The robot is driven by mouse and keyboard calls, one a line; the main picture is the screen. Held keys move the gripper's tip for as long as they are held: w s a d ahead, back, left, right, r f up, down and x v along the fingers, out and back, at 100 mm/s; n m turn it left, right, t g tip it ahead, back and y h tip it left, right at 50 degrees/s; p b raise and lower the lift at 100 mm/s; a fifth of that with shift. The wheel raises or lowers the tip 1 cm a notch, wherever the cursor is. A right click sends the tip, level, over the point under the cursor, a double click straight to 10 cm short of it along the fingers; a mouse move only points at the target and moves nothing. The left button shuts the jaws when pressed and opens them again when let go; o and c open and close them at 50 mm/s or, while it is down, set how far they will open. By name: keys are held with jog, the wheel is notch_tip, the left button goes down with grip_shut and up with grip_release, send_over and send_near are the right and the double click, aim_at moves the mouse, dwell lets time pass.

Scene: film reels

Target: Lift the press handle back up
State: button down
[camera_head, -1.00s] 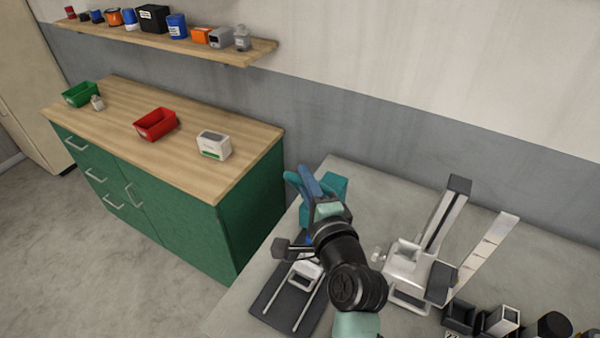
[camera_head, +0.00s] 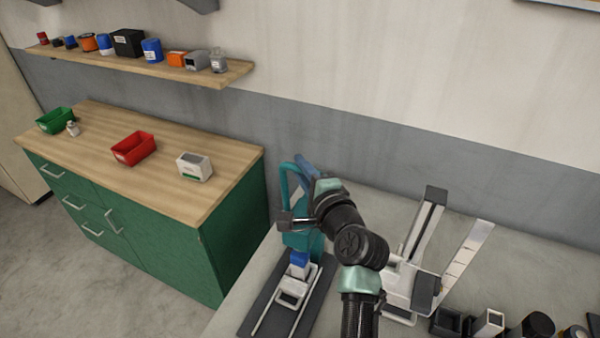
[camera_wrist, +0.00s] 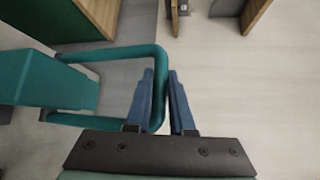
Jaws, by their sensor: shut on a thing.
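The teal press (camera_head: 303,240) stands at the front left of the grey worktop, partly hidden behind my arm. Its looped teal handle (camera_head: 286,180) rises above the body. My gripper (camera_head: 304,165) has blue fingers, and they are at the upper part of that handle. In the wrist view, the handle (camera_wrist: 105,52) is a rounded loop, and its end bar runs between the fingers of my gripper (camera_wrist: 160,85), which are shut on it. A blue block (camera_head: 300,259) shows below the press body, above a white frame (camera_head: 292,298) on a dark base plate (camera_head: 262,305).
A grey-white device with an upright column (camera_head: 428,220) stands right of my arm. Dark containers (camera_head: 447,322) line the front right. A green cabinet with a wooden top (camera_head: 100,150) is at left, holding a red bin (camera_head: 133,148). The wall is behind.

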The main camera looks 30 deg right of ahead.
jog(key=shift+d+r, duration=0.1)
jog(key=shift+r, duration=0.15)
jog(key=c, duration=1.2)
grip_release()
jog(key=o, duration=0.4)
jog(key=shift+w+d+f, duration=0.1)
jog(key=shift+f, duration=0.05)
jog(key=shift+s, duration=0.45)
jog(key=shift+s+a+r+b, duration=0.3)
jog(key=shift+s+b, duration=0.3)
jog(key=shift+s, duration=1.4)
jog(key=shift+s+a+r+b, duration=0.2)
jog(key=shift+s+r+b, duration=0.25)
jog(key=shift+s, duration=1.5)
jog(key=shift+s+a+r+b, duration=0.25)
jog(key=shift+s+b, duration=0.45)
jog(key=shift+s, duration=1.3)
